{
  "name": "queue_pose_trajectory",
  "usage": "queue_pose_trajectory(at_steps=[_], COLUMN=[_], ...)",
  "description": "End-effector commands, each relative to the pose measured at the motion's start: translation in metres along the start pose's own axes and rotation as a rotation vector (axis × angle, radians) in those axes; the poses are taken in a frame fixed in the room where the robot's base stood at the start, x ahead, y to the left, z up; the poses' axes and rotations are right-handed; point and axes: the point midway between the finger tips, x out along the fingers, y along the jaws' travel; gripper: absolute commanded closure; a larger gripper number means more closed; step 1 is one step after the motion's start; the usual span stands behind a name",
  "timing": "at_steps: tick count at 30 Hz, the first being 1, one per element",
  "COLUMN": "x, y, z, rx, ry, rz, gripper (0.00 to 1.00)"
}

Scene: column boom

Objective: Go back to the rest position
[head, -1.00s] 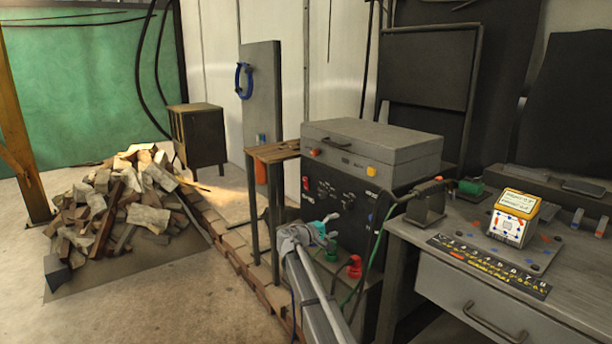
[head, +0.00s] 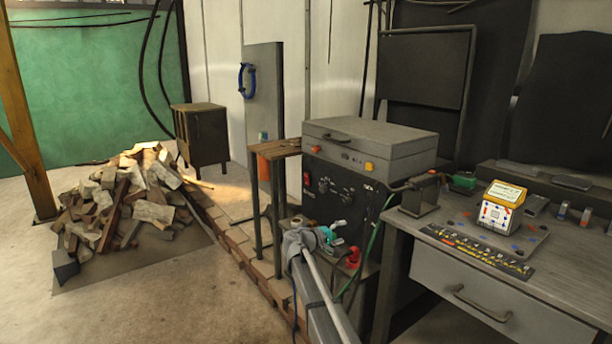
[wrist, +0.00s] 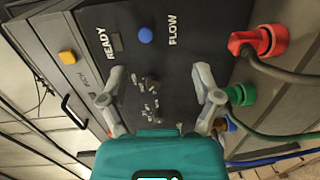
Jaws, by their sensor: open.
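My gripper (head: 328,238) shows in the head view in front of the dark control panel of a grey machine (head: 372,150). Its teal body is at the end of my grey arm. In the wrist view my gripper (wrist: 160,88) is open, with its two grey fingers apart and nothing between them. The panel (wrist: 115,45) lies beyond the fingers, with the words READY and FLOW, dark knobs (wrist: 152,85) and a blue button (wrist: 145,35). I cannot tell the exact gap between fingertips and panel.
A red plug (wrist: 262,42) and a green plug (wrist: 240,94) with cables stick out close to the right finger. A small wooden-topped stand (head: 274,149) is left of the machine. A workbench (head: 480,290) is at right. A rubble pile (head: 125,205) lies left, with open floor before it.

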Motion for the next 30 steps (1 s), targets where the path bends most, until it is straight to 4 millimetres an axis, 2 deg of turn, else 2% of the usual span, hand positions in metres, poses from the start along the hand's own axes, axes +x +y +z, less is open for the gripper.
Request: queue_pose_trajectory(at_steps=[8,11,17,23,30], x=[0.006,0.008,0.003,-0.017,-0.058], y=[-0.022,-0.034,-0.068,-0.106,-0.144], z=[0.047,0.071,0.138,0.207,0.279], rx=[0.045,0.068,0.137,0.216,0.308], ry=[-0.053,-0.081,-0.159,-0.247,-0.339], rz=[-0.128,-0.195,-0.395,-0.637,-0.931], gripper=[0.18,0.18,0.18,0.18,0.18])
